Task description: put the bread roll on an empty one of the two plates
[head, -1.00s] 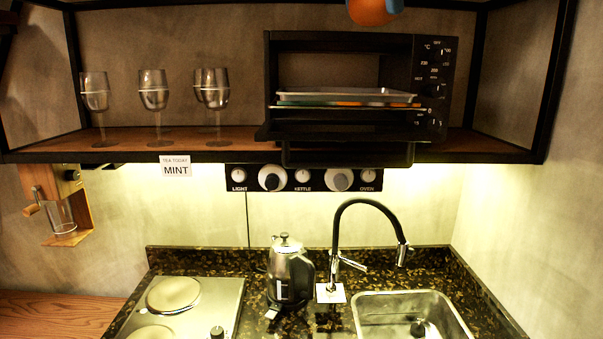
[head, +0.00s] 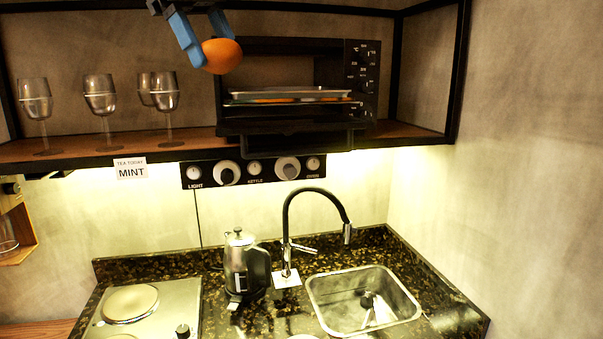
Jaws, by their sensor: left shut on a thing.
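My left gripper (head: 213,50) has blue fingers and is at the top of the head view, in front of the shelf. It is shut on a rounded orange-brown thing, which I take to be the bread roll (head: 224,58). The roll is held in the air, in front of the upper left part of the oven in the picture. No plate shows clearly. A small pale edge (head: 303,336) at the bottom of the picture is too cut off to name. My right gripper is not in view.
The shelf holds several stemmed glasses (head: 101,97) and a black oven (head: 366,75) with its door down and a tray (head: 290,93) inside. Below, the dark counter (head: 215,285) has a hob (head: 175,299), a kettle (head: 236,262), a tall black tap (head: 286,225) and a sink (head: 330,308).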

